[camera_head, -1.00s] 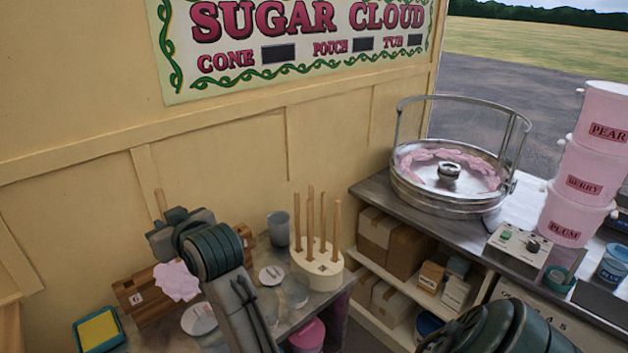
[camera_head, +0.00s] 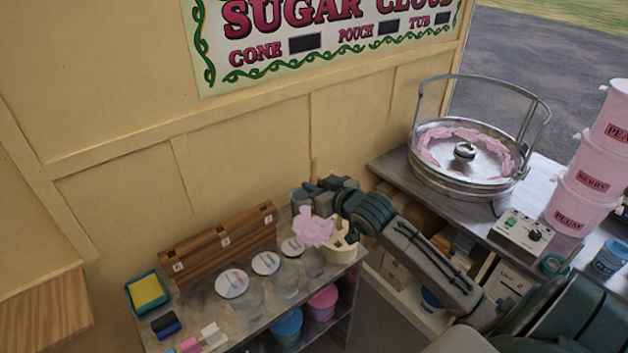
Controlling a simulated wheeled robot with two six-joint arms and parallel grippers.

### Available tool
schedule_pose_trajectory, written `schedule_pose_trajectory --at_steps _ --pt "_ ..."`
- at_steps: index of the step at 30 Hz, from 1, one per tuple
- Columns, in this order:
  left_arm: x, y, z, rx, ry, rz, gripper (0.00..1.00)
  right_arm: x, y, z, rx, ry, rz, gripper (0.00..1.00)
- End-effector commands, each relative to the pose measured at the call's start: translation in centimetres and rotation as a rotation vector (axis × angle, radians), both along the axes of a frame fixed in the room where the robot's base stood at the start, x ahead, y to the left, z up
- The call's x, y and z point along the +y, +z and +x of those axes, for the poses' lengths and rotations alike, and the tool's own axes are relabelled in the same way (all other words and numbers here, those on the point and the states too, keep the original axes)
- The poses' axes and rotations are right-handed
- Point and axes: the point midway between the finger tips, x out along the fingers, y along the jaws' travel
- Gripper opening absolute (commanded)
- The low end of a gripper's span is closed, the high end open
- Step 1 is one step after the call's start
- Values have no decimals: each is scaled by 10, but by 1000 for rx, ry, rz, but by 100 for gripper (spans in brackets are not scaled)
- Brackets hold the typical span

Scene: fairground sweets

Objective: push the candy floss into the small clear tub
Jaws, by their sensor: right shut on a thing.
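The pink candy floss (camera_head: 313,230) is on the lower end of a wooden stick (camera_head: 314,168). My right gripper (camera_head: 316,190) is shut on this stick, which stands roughly upright. The floss is above or at the mouth of the rearmost clear tub (camera_head: 314,264), which looks the smallest; whether they touch is unclear. Two more clear tubs, a middle one (camera_head: 285,282) and a front one (camera_head: 249,304), stand in a row to its left. My left gripper is out of view.
White discs (camera_head: 232,284) lie behind the tubs, before a wooden rack (camera_head: 220,240). The cream stick stand (camera_head: 345,254) is right of the floss, partly hidden by my arm. A grey cup (camera_head: 298,198) stands behind. The floss machine (camera_head: 464,185) is on the right counter.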

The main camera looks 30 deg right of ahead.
Motion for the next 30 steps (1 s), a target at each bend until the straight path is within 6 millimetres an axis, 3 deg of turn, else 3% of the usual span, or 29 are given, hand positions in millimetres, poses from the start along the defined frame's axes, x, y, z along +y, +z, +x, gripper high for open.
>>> schedule_pose_trajectory --at_steps 18,30 --pt "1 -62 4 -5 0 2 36 1 -63 0 0 -1 0 0" --pt "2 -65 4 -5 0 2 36 0 -77 0 0 -1 0 0"
